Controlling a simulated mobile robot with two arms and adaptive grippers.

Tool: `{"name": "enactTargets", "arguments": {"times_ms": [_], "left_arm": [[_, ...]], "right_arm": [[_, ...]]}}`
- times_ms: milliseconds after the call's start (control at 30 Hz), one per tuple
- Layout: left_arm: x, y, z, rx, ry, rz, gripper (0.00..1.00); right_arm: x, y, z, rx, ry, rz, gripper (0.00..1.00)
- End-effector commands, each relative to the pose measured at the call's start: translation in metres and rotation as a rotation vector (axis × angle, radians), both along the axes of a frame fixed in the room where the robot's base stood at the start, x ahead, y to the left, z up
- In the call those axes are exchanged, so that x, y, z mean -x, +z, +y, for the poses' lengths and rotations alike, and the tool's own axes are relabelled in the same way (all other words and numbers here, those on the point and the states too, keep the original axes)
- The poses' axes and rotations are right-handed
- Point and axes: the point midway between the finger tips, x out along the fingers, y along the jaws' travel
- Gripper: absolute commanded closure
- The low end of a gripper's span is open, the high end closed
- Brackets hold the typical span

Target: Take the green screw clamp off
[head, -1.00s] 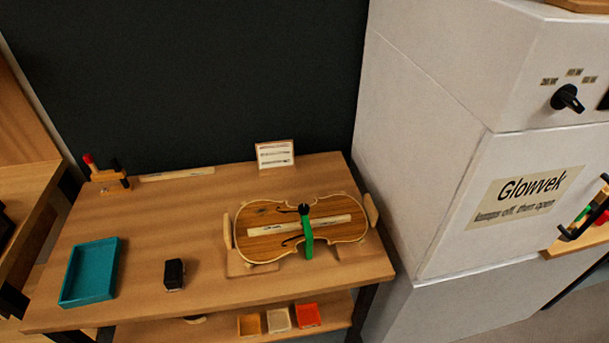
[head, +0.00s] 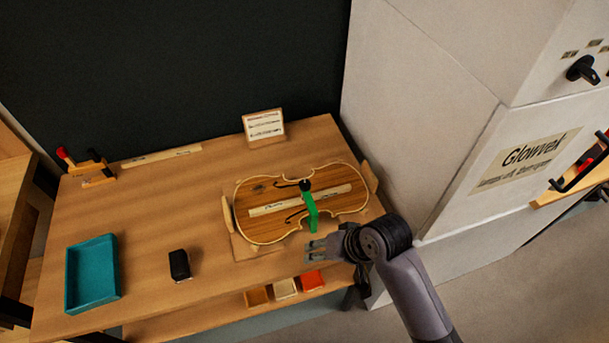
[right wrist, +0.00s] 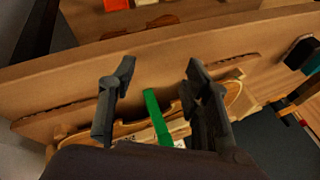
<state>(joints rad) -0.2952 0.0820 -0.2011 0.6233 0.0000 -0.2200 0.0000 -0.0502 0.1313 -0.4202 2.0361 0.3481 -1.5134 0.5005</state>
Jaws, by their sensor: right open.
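The green screw clamp (head: 311,212) sits on the near edge of the violin body (head: 259,206), at its waist, with a dark knob at its upper end. A pale wooden strip (head: 336,193) lies along the violin body, crossed by the clamp. My right gripper (head: 314,249) is open and empty, just in front of the clamp and apart from it in the head view. In the right wrist view, the green clamp (right wrist: 157,118) shows in the gap between the two spread fingers (right wrist: 160,72). My left gripper is not in view.
A teal tray (head: 73,280) and a black block (head: 179,265) stand on the bench's left part. A card (head: 264,125), a wooden strip (head: 161,156) and a small red-tipped stand (head: 92,170) are at the back. A white cabinet (head: 455,130) rises on the right.

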Motion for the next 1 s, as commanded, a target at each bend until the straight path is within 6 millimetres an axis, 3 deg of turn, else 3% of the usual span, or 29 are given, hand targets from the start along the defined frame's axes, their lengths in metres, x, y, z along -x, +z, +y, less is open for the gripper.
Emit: {"name": "enactTargets", "arguments": {"times_ms": [233,400,533,767,1000], "left_arm": [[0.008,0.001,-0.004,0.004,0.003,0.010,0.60],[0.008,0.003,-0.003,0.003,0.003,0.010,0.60],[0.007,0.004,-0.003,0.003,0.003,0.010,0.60],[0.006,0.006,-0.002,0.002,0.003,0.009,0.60],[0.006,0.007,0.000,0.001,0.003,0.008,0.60]], "right_arm": [[-0.028,0.033,0.046,-0.076,-0.007,0.065,0.55],[-0.050,0.068,0.083,-0.095,-0.032,0.168,0.55],[-0.065,0.095,0.099,-0.057,-0.087,0.256,0.55],[-0.095,0.145,0.096,0.081,-0.290,0.371,0.55],[-0.132,0.207,0.066,0.220,-0.626,0.417,0.55]]}}
